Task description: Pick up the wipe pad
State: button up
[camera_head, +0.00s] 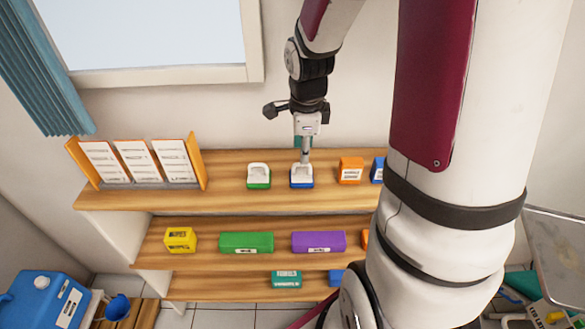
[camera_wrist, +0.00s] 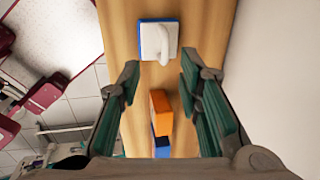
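Two white pads with raised handles stand on the top shelf. One has a green base (camera_head: 259,181). The other has a blue base (camera_head: 301,182) and also shows in the wrist view (camera_wrist: 149,42), with its curved handle upward. I cannot tell which is the wipe pad. My gripper (camera_head: 304,152) points down over the blue-based pad in the head view. In the wrist view, my gripper (camera_wrist: 157,72) is open, with its green-padded fingers wide apart and nothing between them. The blue-based pad lies just beyond the fingertips, apparently untouched.
An orange box (camera_head: 350,171) and a blue box (camera_head: 378,169) stand right of the pads on the wooden shelf (camera_head: 222,187). A rack of cards (camera_head: 136,161) stands at left. The lower shelf holds yellow (camera_head: 180,240), green (camera_head: 246,243) and purple (camera_head: 318,242) boxes. The wall is close behind.

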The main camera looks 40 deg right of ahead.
aim_at(302, 172)
jog(key=shift+w+d+f, duration=0.1)
jog(key=shift+w+f, duration=0.05)
jog(key=shift+f, duration=0.65)
jog(key=shift+w+d+f, duration=0.1)
jog(key=shift+f, duration=0.65)
jog(key=shift+w+d+f+p, duration=0.15)
jog(key=shift+d+f, duration=0.1)
jog(key=shift+f, duration=0.55)
jog(key=shift+w+d+f+p, duration=0.15)
jog(key=shift+w+d+f, duration=0.05)
jog(key=shift+f, duration=0.6)
jog(key=shift+w+d+f+p, duration=0.15)
jog(key=shift+d+f, duration=0.1)
jog(key=shift+f, duration=0.55)
jog(key=shift+c, duration=0.4)
grip_shut()
